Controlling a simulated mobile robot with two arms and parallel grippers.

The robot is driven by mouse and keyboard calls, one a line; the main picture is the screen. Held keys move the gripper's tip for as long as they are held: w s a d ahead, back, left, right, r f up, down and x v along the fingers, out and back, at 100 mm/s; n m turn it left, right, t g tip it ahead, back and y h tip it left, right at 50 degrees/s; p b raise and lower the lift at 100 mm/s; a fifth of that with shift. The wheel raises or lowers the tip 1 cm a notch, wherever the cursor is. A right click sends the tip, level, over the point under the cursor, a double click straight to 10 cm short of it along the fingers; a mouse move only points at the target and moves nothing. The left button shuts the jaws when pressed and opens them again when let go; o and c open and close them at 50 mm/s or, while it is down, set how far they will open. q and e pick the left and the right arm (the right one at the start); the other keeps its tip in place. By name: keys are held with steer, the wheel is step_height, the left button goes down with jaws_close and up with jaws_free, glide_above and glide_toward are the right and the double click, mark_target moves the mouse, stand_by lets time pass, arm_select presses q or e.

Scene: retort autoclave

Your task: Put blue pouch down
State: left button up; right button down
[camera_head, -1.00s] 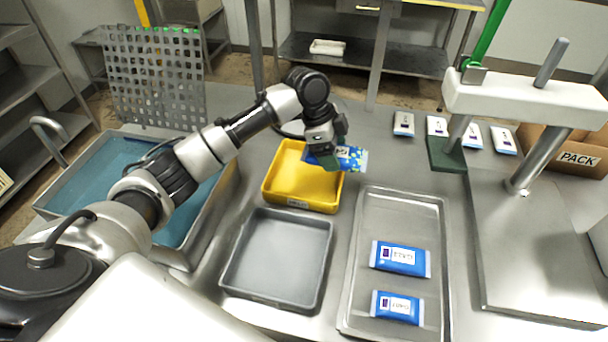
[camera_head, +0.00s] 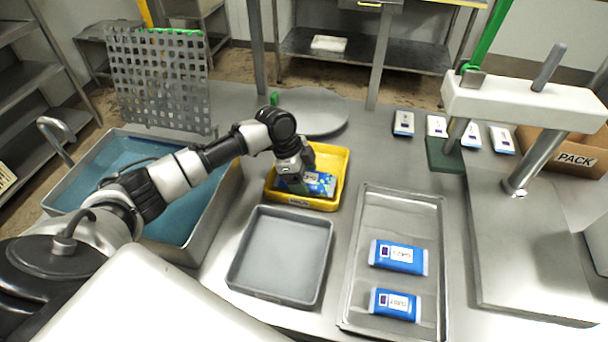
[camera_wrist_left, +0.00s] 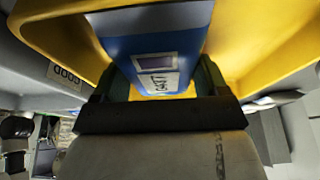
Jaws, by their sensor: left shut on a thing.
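My left gripper (camera_head: 293,182) reaches into the yellow tray (camera_head: 338,163) and is shut on a blue pouch (camera_head: 322,184). The pouch is partly hidden by the gripper in the head view. In the left wrist view the blue pouch (camera_wrist_left: 154,45) sits between the two fingers, its white label facing the camera, with the yellow tray's (camera_wrist_left: 60,30) walls around it. A label reading GOOD shows on the tray there. Whether the pouch touches the tray floor I cannot tell. My right gripper is not in view.
A grey empty tray (camera_head: 240,250) stands in front of the yellow one. A metal tray (camera_head: 372,215) holds two blue pouches (camera_head: 398,256). A blue-lined basin (camera_head: 85,170) is at left. Several pouches (camera_head: 437,126) lie near a press (camera_head: 525,100) and a PACK box (camera_head: 585,150).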

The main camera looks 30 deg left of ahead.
arm_select(q)
steer(key=o, duration=0.7)
steer(key=shift+f, duration=0.1)
steer(key=b+v, duration=0.1)
steer(key=v, duration=1.1)
steer(key=shift+d, duration=0.1)
